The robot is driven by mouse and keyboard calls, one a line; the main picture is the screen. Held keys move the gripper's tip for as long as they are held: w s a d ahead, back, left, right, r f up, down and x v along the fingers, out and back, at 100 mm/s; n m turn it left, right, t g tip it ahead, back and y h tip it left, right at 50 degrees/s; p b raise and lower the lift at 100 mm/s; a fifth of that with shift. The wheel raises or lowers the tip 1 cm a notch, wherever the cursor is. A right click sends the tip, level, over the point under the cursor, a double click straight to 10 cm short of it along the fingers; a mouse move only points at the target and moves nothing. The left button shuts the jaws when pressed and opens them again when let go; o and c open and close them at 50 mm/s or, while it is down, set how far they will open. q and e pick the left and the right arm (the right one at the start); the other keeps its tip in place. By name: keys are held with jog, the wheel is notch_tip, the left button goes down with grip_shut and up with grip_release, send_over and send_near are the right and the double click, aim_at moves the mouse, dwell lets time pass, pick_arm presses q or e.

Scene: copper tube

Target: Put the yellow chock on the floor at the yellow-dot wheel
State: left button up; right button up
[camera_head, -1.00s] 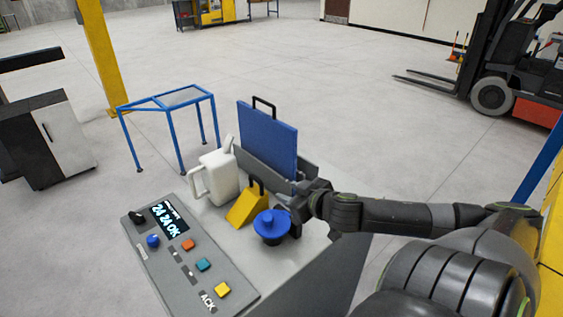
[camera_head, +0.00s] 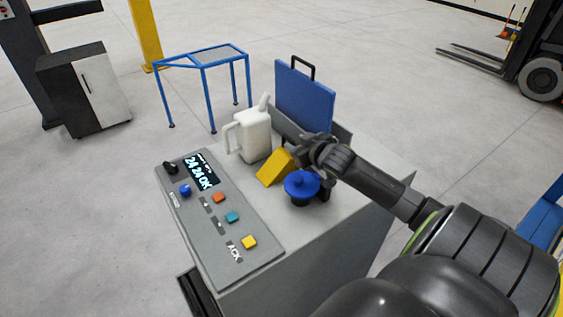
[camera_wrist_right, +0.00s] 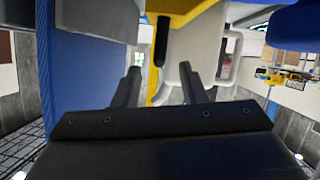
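The yellow chock (camera_head: 274,168) sits on the grey console's top, between the white jug and a blue-knobbed black thing. Its black handle (camera_wrist_right: 162,42) shows in the right wrist view, between and beyond the two finger tips; the yellow body (camera_wrist_right: 190,10) is behind it. My right gripper (camera_head: 302,152) is right beside the chock in the head view, its fingers hard to make out there. In the wrist view its fingers (camera_wrist_right: 160,82) are apart with a gap around the handle's line. My left gripper is out of view. No yellow-dot wheel can be made out.
The white jug (camera_head: 253,135), blue panel (camera_head: 305,98) and blue-knobbed thing (camera_head: 301,186) stand close around the gripper. The control panel (camera_head: 215,215) is at the left. A forklift wheel (camera_head: 541,80) shows far right. Open floor (camera_head: 400,90) lies beyond the console.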

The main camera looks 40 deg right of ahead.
aim_at(292, 140)
jog(key=shift+w+d+f, duration=0.1)
jog(key=shift+w+d, duration=0.05)
jog(key=shift+w, duration=0.35)
jog(key=p+x, duration=0.1)
jog(key=x, duration=0.2)
jog(key=shift+w+f+p, duration=0.3)
jog(key=shift+w, duration=0.3)
jog(key=shift+d, duration=0.1)
grip_shut()
jog(key=shift+r, duration=0.1)
